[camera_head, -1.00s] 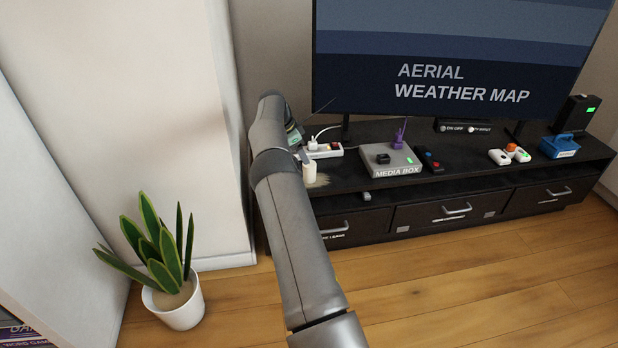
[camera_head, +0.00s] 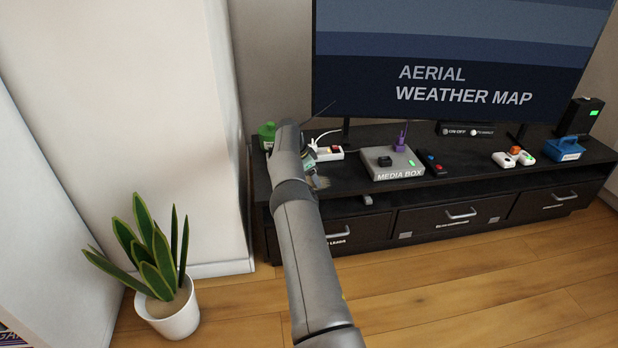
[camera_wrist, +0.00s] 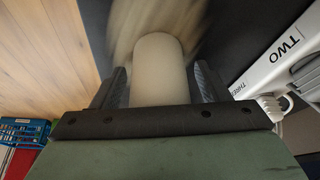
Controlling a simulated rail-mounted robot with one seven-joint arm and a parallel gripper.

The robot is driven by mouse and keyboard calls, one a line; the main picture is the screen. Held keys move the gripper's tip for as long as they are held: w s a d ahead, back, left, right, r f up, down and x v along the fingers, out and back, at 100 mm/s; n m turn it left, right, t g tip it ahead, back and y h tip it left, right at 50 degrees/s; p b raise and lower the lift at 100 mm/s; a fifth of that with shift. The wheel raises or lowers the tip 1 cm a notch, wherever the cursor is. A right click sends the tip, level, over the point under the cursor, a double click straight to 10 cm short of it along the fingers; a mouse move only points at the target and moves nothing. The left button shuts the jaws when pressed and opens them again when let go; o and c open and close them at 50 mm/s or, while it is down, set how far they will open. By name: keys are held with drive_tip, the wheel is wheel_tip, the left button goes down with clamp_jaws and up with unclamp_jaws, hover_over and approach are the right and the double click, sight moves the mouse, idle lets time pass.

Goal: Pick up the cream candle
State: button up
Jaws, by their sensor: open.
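The cream candle (camera_wrist: 158,70) is a pale upright-looking cylinder in the middle of the wrist view. My gripper (camera_wrist: 162,84) is open, with one dark finger on each side of the candle. A narrow gap shows beside each finger, so the jaws are around it but not closed on it. In the head view my arm hides the candle and most of the gripper, at the left end of the dark TV cabinet (camera_head: 462,157).
A white power strip (camera_wrist: 272,62) lies close right of my gripper. A green object (camera_head: 267,135) stands left of my arm. The grey media box (camera_head: 393,163) sits further right on the cabinet. A potted plant (camera_head: 158,265) stands on the floor at left.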

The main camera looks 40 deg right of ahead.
drive_tip(key=c, duration=1.1)
drive_tip(key=shift+r, duration=0.2)
